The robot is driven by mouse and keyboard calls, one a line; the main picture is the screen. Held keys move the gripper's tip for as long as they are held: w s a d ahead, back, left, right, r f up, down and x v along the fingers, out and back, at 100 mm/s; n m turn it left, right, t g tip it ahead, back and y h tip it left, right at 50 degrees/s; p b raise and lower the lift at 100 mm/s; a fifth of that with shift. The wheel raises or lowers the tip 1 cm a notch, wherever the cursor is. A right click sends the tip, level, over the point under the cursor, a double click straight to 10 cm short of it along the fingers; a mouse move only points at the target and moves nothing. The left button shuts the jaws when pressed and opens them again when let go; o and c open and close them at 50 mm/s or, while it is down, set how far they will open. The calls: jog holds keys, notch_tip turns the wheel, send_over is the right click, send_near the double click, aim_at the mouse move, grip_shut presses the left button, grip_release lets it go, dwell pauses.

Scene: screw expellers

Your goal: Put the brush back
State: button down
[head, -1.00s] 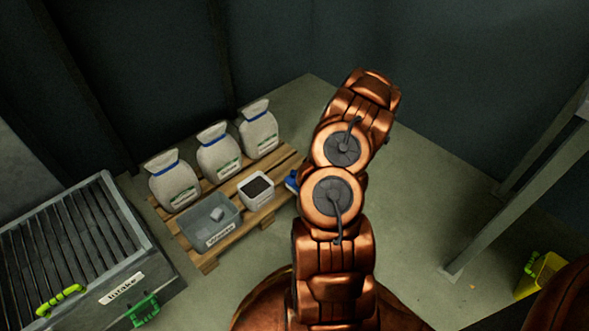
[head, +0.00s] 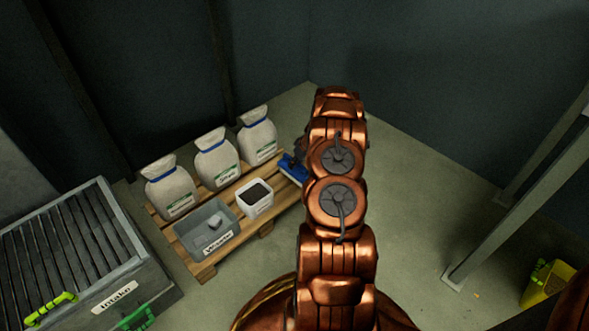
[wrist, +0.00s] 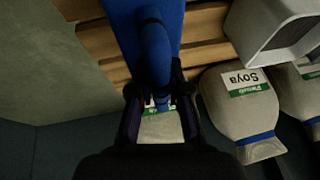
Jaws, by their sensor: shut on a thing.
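The brush is blue. In the wrist view the brush (wrist: 155,45) runs from the top edge down to my gripper (wrist: 158,98), its rounded handle between the two dark fingers. My gripper is shut on it. I cannot tell whether the brush touches the pallet.
Several white sacks (head: 170,190) stand along the pallet's back. A grey tray (head: 185,235) and a white bin (head: 257,208) with dark contents stand in front of them. The intake machine (head: 120,290) is at the left.

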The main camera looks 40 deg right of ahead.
jog(key=shift+w+d+f, duration=0.1)
jog(key=shift+w+d, duration=0.15)
jog(key=shift+w, duration=0.2)
jog(key=shift+f+b, duration=1)
jog(key=shift+f, duration=0.65)
jog(key=shift+f, duration=0.1)
jog(key=c, duration=1.1)
grip_release()
jog(key=shift+c, duration=0.2)
